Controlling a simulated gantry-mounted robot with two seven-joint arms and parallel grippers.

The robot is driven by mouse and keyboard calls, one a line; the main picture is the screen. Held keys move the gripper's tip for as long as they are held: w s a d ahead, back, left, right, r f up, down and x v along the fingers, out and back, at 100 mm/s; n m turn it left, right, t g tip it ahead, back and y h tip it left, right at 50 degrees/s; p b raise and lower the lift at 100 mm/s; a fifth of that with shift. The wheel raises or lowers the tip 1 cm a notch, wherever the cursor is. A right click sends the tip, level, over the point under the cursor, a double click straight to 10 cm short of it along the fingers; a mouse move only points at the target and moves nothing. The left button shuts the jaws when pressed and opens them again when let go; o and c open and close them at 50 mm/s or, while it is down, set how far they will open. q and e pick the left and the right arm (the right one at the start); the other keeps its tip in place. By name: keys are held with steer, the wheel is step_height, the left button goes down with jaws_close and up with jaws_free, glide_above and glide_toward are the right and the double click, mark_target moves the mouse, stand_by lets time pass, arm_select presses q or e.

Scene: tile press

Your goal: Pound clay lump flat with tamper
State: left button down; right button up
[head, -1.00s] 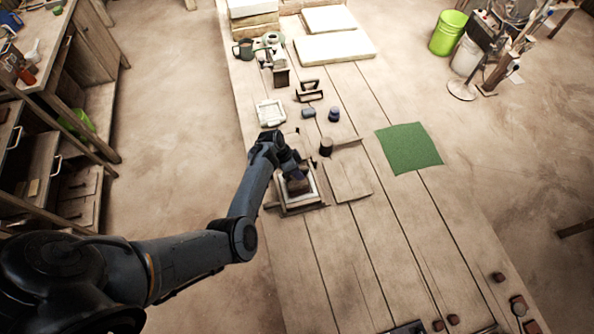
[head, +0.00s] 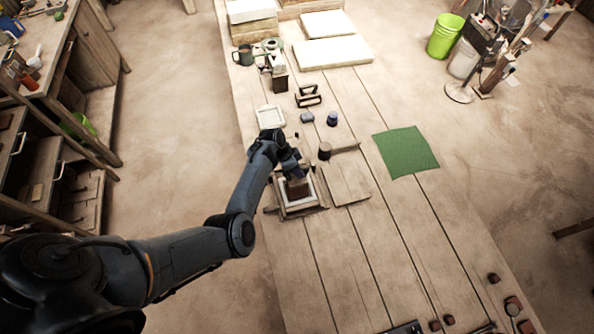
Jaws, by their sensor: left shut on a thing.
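My left gripper (head: 292,166) reaches in from the left and is above the square tile mould (head: 316,206) on the wooden table. It is shut on the tamper (head: 297,189), whose brown block shows just below the fingers, over the inside of the mould. The arm and fingers hide the tamper's upper part. I cannot tell whether the block touches what lies below. The clay lump is not clearly visible; the block and gripper cover the middle of the mould. My right gripper is out of view.
A flat wooden board (head: 349,184) and a dark round piece (head: 325,150) lie right of the mould. A pale tray (head: 270,117), a blue-grey piece (head: 307,117) and a dark blue piece (head: 332,119) stand behind. A green cloth (head: 405,152) lies right, with bare table in front.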

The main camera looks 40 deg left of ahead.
arm_select(q)
step_height(320, 180, down, 6)
steer(key=b, duration=0.5)
steer(key=shift+r, duration=0.15)
step_height(320, 180, up, 6)
steer(key=p, duration=0.6)
steer(key=shift+p, duration=0.35)
steer(key=shift+d, duration=0.1)
steer(key=shift+s+d+f, duration=0.25)
steer(key=shift+d+f, duration=0.05)
steer(key=shift+f, duration=0.15)
